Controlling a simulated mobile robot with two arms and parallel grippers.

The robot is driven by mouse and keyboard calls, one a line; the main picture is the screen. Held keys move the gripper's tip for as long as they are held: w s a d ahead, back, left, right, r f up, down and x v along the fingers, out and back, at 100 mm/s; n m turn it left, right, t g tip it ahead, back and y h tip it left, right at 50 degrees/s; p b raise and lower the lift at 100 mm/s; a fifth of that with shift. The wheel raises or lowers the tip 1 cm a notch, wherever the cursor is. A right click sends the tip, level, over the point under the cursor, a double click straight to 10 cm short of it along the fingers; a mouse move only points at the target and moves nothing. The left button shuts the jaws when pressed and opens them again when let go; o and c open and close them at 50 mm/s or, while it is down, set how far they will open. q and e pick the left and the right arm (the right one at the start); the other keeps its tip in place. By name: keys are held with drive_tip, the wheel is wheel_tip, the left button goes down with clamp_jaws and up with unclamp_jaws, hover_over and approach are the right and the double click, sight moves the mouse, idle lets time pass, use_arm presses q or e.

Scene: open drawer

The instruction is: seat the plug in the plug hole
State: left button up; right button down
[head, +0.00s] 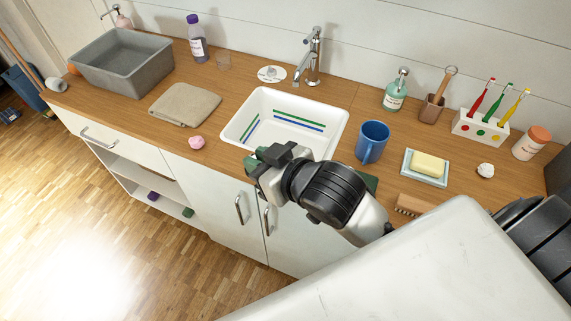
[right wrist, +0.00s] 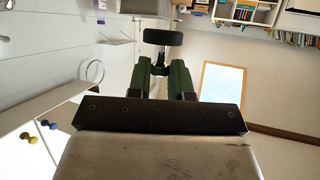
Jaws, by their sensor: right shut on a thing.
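The white sink basin (head: 257,98) is set into the wooden counter, with green and blue stripes on its inner walls. No plug hole shows; my right arm covers the near part of the basin. My right gripper (head: 264,157) is at the basin's front left edge in the head view. In the right wrist view its green fingers (right wrist: 167,72) are shut on a dark round plug (right wrist: 163,37), held by its stem with the disc beyond the fingertips. The plug cannot be made out in the head view. My left gripper is not in view.
A tap (head: 312,58) stands behind the basin and a white disc (head: 271,74) lies beside it. A blue mug (head: 372,142) and a soap dish (head: 425,168) are to the right. A folded towel (head: 184,104) and a pink item (head: 197,142) are to the left.

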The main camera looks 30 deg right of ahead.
drive_tip(key=w+a+r+n+g+y, duration=0.2)
drive_tip(key=a+r+n+y, duration=0.2)
drive_tip(key=a, duration=0.2)
drive_tip(key=shift+w+a+f+n+g+y, duration=0.15)
drive_tip(key=shift+w+f+n+g+y, duration=0.45)
drive_tip(key=shift+n+g, duration=0.95)
drive_tip(key=shift+w+a+f+n+g+y, duration=0.2)
drive_tip(key=shift+w+f+n+g+y, duration=0.15)
drive_tip(key=shift+f+n+g+y, duration=0.9)
drive_tip(key=shift+w+a+f+n+g+y, duration=0.15)
drive_tip(key=shift+w+f+n+g+y, duration=0.25)
drive_tip(key=shift+n+g, duration=1.4)
